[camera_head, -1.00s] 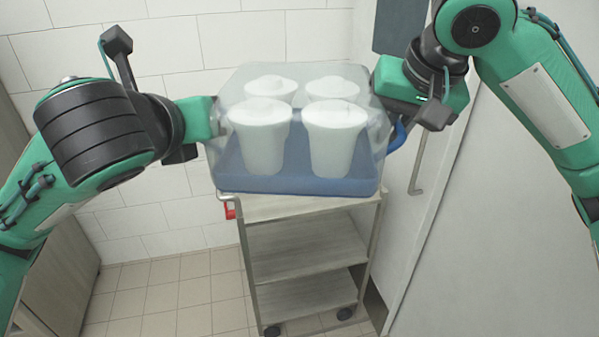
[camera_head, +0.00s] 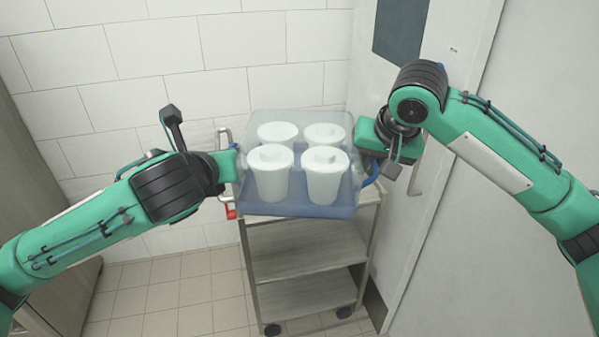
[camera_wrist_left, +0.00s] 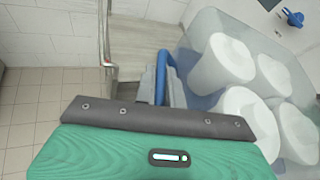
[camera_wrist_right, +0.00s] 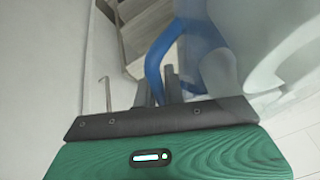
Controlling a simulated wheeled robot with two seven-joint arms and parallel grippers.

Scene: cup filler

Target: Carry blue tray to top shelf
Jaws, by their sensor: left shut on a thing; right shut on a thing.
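The blue tray (camera_head: 300,211) is a see-through tub with blue handles, holding several white lidded cups (camera_head: 271,172). In the head view it is level, over the top shelf (camera_head: 368,196) of a cart; whether it touches the shelf I cannot tell. My left gripper (camera_head: 238,163) is at the tray's left side, shut on its blue handle (camera_wrist_left: 165,75). My right gripper (camera_head: 370,165) is at the right side, shut on the other blue handle (camera_wrist_right: 158,55). The fingertips are partly hidden by the handles and gripper bodies.
The cart has lower shelves (camera_head: 300,250) and wheels, and a red item (camera_head: 231,211) at its left. A tiled wall (camera_head: 170,60) is behind it. A pale door (camera_head: 440,170) stands close on the right, a wooden cabinet (camera_head: 30,150) on the left.

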